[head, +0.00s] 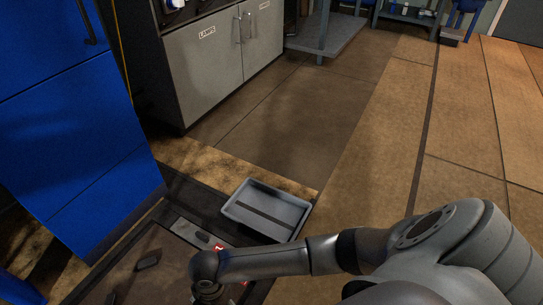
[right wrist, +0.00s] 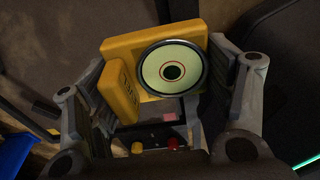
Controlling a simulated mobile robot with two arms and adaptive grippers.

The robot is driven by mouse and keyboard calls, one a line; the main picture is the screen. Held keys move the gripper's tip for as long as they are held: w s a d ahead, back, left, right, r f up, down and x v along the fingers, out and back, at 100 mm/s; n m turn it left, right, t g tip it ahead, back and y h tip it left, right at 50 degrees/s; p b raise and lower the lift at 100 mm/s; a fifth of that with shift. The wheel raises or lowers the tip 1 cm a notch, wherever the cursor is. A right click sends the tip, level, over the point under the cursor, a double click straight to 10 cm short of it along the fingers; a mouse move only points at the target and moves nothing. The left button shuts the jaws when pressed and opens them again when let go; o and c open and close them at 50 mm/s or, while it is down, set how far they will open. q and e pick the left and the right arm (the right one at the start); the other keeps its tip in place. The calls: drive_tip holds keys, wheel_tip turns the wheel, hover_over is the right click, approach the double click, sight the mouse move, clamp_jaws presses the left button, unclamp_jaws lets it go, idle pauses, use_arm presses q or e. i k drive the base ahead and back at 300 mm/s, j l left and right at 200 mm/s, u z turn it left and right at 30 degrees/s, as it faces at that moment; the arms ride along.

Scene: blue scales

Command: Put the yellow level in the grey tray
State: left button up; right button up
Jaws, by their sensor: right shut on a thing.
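The yellow level (right wrist: 120,52), with a round pale vial ringed in dark metal, sits between the two fingers of my right gripper (right wrist: 165,70) in the right wrist view. The gripper is shut on it. In the head view my right gripper (head: 210,292) is at the bottom edge, mostly hidden by its own wrist, and the level cannot be made out there. The grey tray (head: 291,231), shallow with a dark strip across its floor, lies up and right of the gripper, beyond my forearm. My left gripper is not in view.
A small dark object (head: 147,262) lies on the brown surface left of the gripper. A panel with a yellow and a red knob (right wrist: 160,142) shows below the level. A blue cabinet (head: 75,130) stands left, grey cupboards (head: 205,70) behind. Floor beyond the tray is clear.

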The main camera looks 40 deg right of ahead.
sight(277, 217)
drive_tip(key=i+l, duration=0.1)
drive_tip(key=l, duration=0.45)
drive_tip(key=i+l, duration=0.1)
drive_tip(key=l, duration=0.45)
drive_tip(key=i+l, duration=0.1)
drive_tip(key=l, duration=0.4)
drive_tip(key=u, duration=0.05)
